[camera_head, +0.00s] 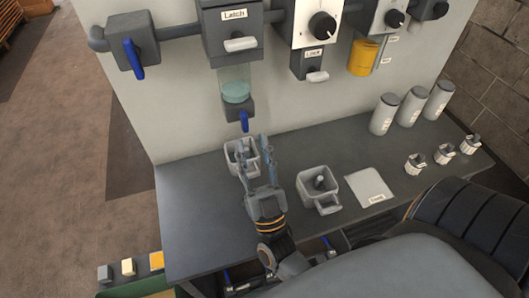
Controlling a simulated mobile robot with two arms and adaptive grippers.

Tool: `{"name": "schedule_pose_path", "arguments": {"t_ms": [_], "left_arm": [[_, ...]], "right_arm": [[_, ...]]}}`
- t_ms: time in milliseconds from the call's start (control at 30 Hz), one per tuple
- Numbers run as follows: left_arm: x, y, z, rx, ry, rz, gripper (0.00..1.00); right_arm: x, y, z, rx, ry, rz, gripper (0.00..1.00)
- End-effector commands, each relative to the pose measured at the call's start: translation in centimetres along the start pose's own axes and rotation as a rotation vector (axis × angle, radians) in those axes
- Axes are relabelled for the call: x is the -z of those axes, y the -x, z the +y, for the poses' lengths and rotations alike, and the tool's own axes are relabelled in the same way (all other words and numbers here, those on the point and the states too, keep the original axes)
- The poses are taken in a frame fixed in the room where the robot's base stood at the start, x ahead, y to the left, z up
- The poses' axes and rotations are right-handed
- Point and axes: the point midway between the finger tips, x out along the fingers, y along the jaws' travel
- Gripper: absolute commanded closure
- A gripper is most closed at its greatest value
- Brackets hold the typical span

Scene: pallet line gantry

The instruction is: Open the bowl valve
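A grey valve block (238,108) sits right under a clear bowl (235,84) with pale green contents, on the upright panel. Its blue handle (244,121) points down. Another grey valve (130,42) with a blue handle pointing down is on the pipe at the upper left. My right gripper (255,150) is a little below the handle under the bowl, fingers pointing up at the panel. Its two fingers stand apart with nothing seen between them; I see no contact with the handle. The fingers partly cover a grey cup (231,150). My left gripper is not in view.
A box labelled Latch (233,33) is above the bowl. The counter's left part is clear.

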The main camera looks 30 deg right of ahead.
Motion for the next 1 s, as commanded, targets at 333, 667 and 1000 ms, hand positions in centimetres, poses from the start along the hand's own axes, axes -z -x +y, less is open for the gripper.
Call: {"name": "schedule_pose_path", "arguments": {"t_ms": [333, 667, 1000], "left_arm": [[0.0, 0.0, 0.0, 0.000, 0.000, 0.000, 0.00], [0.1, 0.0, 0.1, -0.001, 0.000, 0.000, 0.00], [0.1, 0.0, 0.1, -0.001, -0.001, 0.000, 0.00]], "right_arm": [[4.8, 4.9, -0.1, 0.000, 0.000, -0.003, 0.65], [5.8, 5.7, -0.1, -0.001, 0.000, 0.001, 0.65], [5.7, 5.7, -0.1, -0.001, 0.000, 0.000, 0.65]]}}
